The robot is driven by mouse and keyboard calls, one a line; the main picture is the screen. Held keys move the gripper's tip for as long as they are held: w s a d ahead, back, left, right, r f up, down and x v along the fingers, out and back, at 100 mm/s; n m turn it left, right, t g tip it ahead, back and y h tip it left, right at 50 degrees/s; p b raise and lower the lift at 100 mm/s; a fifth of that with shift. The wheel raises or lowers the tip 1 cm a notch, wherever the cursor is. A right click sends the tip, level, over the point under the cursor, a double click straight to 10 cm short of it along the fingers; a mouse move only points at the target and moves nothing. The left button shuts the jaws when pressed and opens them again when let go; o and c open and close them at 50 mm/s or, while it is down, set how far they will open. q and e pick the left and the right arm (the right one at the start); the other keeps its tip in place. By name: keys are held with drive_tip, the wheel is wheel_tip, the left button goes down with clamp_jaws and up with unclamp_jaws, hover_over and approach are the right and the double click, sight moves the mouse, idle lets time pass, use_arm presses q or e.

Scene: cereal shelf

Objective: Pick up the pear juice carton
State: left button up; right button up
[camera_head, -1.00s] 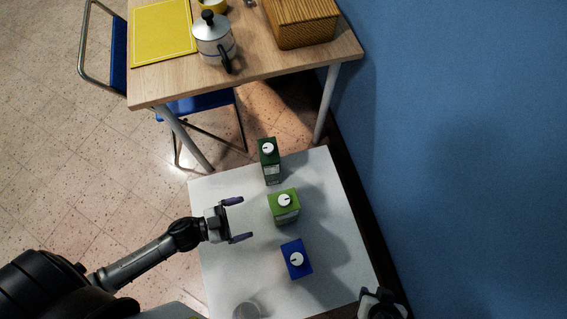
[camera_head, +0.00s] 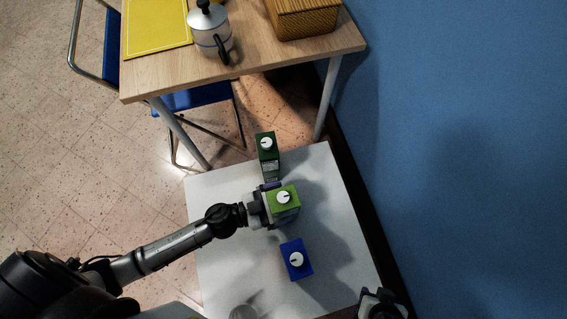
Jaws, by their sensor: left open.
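Three cartons with white caps stand upright on a white table (camera_head: 222,262): a dark green one (camera_head: 267,160) at the back, a light green one (camera_head: 284,205) in the middle and a blue one (camera_head: 297,262) in front. No label is readable; the light green one looks most like the pear juice carton. My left gripper (camera_head: 273,206) is open at the light green carton, with its fingers on the carton's far and near sides. Whether they touch it cannot be told. Part of my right gripper (camera_head: 381,304) shows at the bottom right edge; its jaws are unclear.
A clear glass (camera_head: 243,312) stands at the table's front edge. The dark green carton is close behind my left gripper. A wooden table (camera_head: 160,76) with a moka pot (camera_head: 211,32), a yellow mat (camera_head: 155,25) and a woven box (camera_head: 303,15) is beyond. A blue wall (camera_head: 460,150) bounds the right.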

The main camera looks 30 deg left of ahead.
use_arm(q)
drive_tip(key=shift+w+d, duration=0.3)
drive_tip(key=shift+d, duration=0.05)
drive_tip(key=shift+c, duration=0.3)
drive_tip(key=shift+r, duration=0.15)
clamp_jaws()
idle(0.4)
